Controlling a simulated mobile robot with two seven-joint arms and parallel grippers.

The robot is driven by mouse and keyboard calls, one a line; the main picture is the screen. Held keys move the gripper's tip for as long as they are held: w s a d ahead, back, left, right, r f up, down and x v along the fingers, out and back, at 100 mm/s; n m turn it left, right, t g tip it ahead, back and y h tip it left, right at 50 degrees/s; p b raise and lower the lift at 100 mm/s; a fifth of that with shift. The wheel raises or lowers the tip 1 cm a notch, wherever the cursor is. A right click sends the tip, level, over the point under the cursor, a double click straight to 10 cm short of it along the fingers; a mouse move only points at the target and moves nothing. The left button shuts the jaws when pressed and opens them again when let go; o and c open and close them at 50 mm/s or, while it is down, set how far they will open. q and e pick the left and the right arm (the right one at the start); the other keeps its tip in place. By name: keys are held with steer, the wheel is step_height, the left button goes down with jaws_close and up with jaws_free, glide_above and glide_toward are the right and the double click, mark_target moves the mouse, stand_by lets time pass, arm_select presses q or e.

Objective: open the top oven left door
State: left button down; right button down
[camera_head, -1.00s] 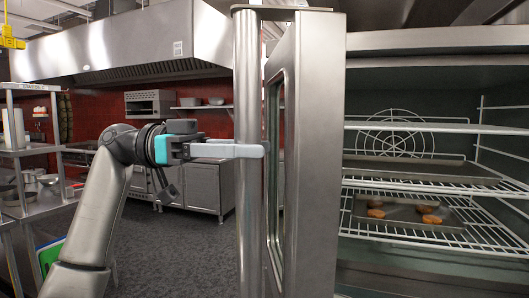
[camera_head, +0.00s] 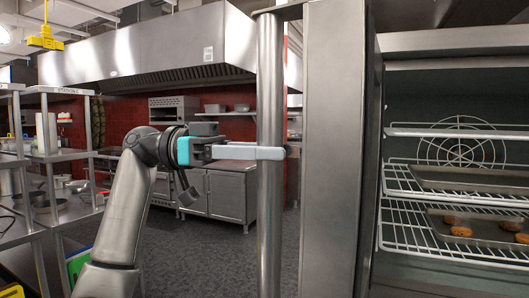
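The oven door (camera_head: 332,150) stands swung open, seen nearly edge-on, with its vertical bar handle (camera_head: 270,215) on its left side. The oven's interior (camera_head: 440,105) is exposed to the right of the door. My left gripper (camera_head: 284,152) reaches in from the left at the handle's middle height. One pale finger crosses in front of the handle. The other finger is largely hidden, so I cannot tell whether they are shut on the bar. My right gripper is not in view.
Inside the oven are wire racks (camera_head: 400,215), a tray (camera_head: 437,222) with several brown pieces, and a round fan guard (camera_head: 457,150). A steel shelf unit (camera_head: 65,158) stands at the left. Grey floor (camera_head: 215,250) is clear behind my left arm.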

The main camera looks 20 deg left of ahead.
arm_select(q)
steer(key=shift+w+a, duration=0.1)
stand_by(0.3)
steer(key=shift+c, duration=1.8)
jaws_free()
steer(key=s+a, duration=0.1)
steer(key=a, duration=1.4)
steer(key=shift+s, duration=0.4)
